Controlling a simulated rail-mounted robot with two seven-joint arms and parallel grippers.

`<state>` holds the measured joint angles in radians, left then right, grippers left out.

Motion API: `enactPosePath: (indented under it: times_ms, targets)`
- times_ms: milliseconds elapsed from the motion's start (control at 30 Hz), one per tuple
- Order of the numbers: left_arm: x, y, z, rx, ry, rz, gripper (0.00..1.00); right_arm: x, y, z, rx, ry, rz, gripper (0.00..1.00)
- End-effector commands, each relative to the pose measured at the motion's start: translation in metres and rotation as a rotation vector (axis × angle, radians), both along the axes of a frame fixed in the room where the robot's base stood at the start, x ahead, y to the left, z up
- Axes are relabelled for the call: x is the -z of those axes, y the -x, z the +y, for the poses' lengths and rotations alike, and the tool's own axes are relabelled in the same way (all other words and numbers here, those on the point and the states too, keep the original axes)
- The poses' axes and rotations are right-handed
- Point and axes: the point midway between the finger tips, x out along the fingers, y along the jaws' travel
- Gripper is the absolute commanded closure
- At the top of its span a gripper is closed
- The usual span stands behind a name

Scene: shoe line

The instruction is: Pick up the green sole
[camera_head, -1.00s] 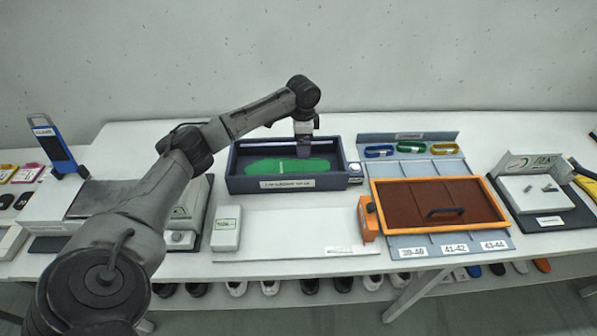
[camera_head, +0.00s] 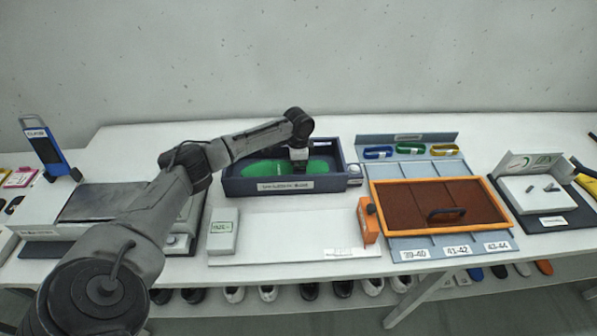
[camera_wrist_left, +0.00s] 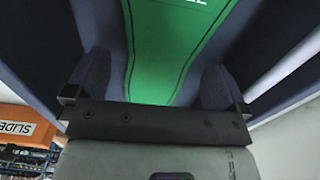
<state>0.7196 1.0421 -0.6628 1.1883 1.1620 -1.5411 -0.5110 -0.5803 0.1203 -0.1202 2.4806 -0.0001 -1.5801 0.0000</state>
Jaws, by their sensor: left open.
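The green sole (camera_head: 262,168) lies flat in the dark blue tray (camera_head: 270,187) at the back middle of the table. My left gripper (camera_head: 299,163) is down inside the tray, over the right part of the sole, and hides some of it. In the left wrist view, the sole (camera_wrist_left: 168,45) runs lengthwise between the two spread fingers of the left gripper (camera_wrist_left: 155,72). The fingers stand apart on either side of it, with a visible gap to its edges. Whether the fingertips touch the tray floor cannot be told. My right gripper is not in view.
The tray walls enclose the gripper closely. An orange-framed brown panel with a handle (camera_head: 447,213) lies right on grey-blue lanes, with coloured bands (camera_head: 411,150) behind it. A small white box (camera_head: 222,232) and an orange block (camera_head: 367,220) stand in front. The white surface between them is clear.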

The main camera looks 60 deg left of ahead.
Motion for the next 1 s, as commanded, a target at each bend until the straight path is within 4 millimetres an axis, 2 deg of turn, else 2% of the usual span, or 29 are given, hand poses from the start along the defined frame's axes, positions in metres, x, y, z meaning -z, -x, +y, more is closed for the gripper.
enactPosePath:
  times_ms: [100,333,900,1000]
  targets:
    - [0.0116,0.0002,-0.0002,0.000,0.000,0.000,0.00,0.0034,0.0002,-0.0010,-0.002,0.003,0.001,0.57]
    - [0.0115,0.0000,-0.0002,0.000,-0.001,0.000,0.02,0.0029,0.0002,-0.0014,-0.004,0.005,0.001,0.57]
    - [0.0110,-0.0001,-0.0003,0.000,0.000,-0.001,0.56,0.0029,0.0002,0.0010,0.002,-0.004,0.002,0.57]
    - [0.0105,-0.0003,-0.0001,0.000,0.000,-0.002,0.59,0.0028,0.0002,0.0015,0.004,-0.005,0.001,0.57]
